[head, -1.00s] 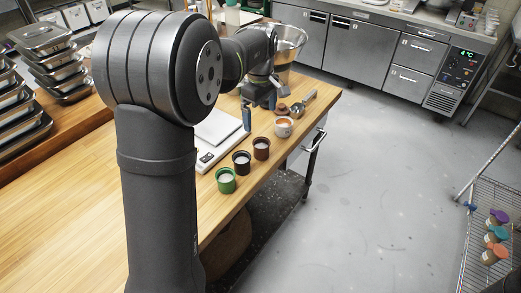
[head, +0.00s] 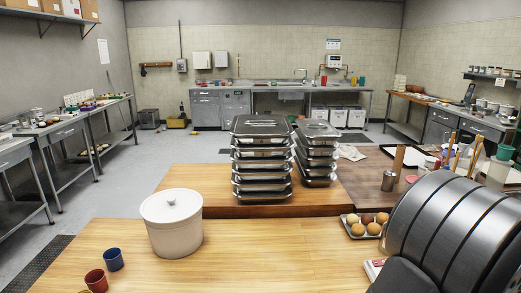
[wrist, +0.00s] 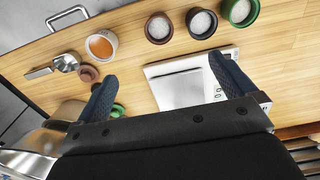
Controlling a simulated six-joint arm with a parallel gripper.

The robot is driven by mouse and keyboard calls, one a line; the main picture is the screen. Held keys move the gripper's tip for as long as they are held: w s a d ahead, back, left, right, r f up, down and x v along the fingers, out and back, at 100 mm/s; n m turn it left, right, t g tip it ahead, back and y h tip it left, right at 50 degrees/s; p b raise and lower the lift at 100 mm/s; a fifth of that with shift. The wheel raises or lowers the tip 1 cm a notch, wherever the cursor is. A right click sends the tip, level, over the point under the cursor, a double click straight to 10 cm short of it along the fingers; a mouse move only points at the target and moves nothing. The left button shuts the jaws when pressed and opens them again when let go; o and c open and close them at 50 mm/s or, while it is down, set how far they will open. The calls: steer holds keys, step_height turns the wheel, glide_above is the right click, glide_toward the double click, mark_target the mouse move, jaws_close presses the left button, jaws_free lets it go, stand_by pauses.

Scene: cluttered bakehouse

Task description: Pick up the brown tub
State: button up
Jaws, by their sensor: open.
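In the wrist view the brown tub (wrist: 158,15) stands at the top middle of the wooden worktop, open and holding white contents. A very dark tub (wrist: 201,10) and a green tub (wrist: 253,9) stand to its right, both with white contents. My gripper (wrist: 162,72) is open and empty, its two blue fingers spread wide over the worktop. The brown tub lies beyond the fingertips, apart from them. The head view shows neither the gripper nor this row of tubs; only a link of my arm fills its lower right.
In the wrist view a white cup of orange contents (wrist: 101,46), a metal scoop (wrist: 66,63) and a scale (wrist: 184,90) lie near. The head view shows a white lidded crock (head: 171,235), a red cup (head: 95,280), a blue cup (head: 114,260) and stacked metal pans (head: 262,160).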

steer(key=c, duration=0.5)
steer(key=f+m+h, duration=0.1)
steer(key=f+m, duration=0.5)
steer(key=m, duration=0.1)
steer(key=f+m, duration=0.7)
steer(key=shift+s+d+f+m+t+h, duration=0.2)
steer(key=shift+m+t+h, duration=0.1)
steer(key=shift+h, duration=0.1)
steer(key=shift+w+f, duration=0.1)
steer(key=shift+f, duration=2.55)
